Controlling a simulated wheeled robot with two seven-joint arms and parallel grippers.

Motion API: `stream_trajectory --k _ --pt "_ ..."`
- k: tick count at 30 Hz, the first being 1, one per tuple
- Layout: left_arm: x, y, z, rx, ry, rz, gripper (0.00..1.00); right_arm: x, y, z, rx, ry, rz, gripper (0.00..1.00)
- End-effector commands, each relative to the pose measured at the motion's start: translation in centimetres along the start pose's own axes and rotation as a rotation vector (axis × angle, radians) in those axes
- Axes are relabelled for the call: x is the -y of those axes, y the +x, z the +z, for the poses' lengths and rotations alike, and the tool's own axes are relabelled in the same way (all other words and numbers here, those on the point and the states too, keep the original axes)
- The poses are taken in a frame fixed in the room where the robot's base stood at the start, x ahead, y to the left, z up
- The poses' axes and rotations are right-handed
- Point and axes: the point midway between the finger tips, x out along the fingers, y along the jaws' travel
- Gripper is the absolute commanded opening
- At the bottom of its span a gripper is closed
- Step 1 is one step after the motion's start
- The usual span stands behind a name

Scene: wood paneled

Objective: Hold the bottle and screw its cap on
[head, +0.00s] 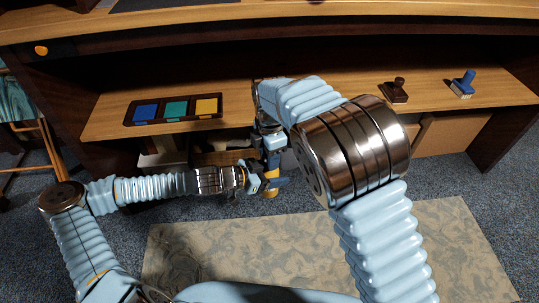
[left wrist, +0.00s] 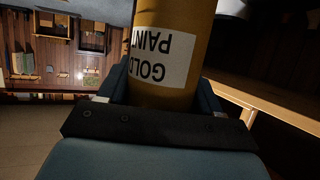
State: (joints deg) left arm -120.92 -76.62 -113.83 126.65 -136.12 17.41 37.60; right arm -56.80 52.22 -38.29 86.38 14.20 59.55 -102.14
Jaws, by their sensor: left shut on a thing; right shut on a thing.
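The gold bottle (head: 271,190) shows as a small strip below the grippers in front of the desk. In the left wrist view its yellow-brown body (left wrist: 172,30) fills the top middle, with a white label reading GOLD PAINT upside down. My left gripper (head: 266,180) reaches in from the left and is shut on the bottle's body. My right gripper (head: 270,148) points down from above, right over the left gripper, and is shut on the cap. The cap is hidden by the right gripper and arm, so I cannot tell how it sits on the bottle's neck.
The wooden desk (head: 320,109) is just behind the grippers. A dark tray (head: 129,115) with blue, teal and yellow pads lies on its left part. A brown stamp (head: 396,91) and a blue stamp (head: 463,84) stand right. A patterned rug (head: 225,250) covers the floor below.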

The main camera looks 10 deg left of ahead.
Motion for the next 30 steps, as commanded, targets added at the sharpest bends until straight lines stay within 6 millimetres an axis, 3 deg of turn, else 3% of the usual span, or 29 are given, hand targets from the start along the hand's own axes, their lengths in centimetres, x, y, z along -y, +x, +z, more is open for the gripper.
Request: stream_trajectory --k 6,14,15,19,30 --pt "-0.06 0.00 -0.08 -0.002 0.001 0.001 0.00 -0.07 -0.10 0.01 -0.002 0.217 0.004 0.00" --pt "-0.08 0.00 -0.07 -0.002 0.001 0.002 0.00 -0.09 -0.09 -0.02 -0.001 0.227 0.004 0.00" --pt "-0.09 0.01 -0.08 -0.002 0.001 0.002 0.00 -0.09 -0.09 -0.02 -0.001 0.227 0.004 0.41" --pt "-0.07 0.00 -0.07 -0.001 0.001 0.002 0.00 -0.07 -0.08 -0.01 -0.001 0.226 0.004 0.61" --pt "-0.03 -0.01 -0.08 -0.001 0.001 0.001 0.00 -0.07 -0.85 -0.03 -0.003 0.226 0.003 0.62"
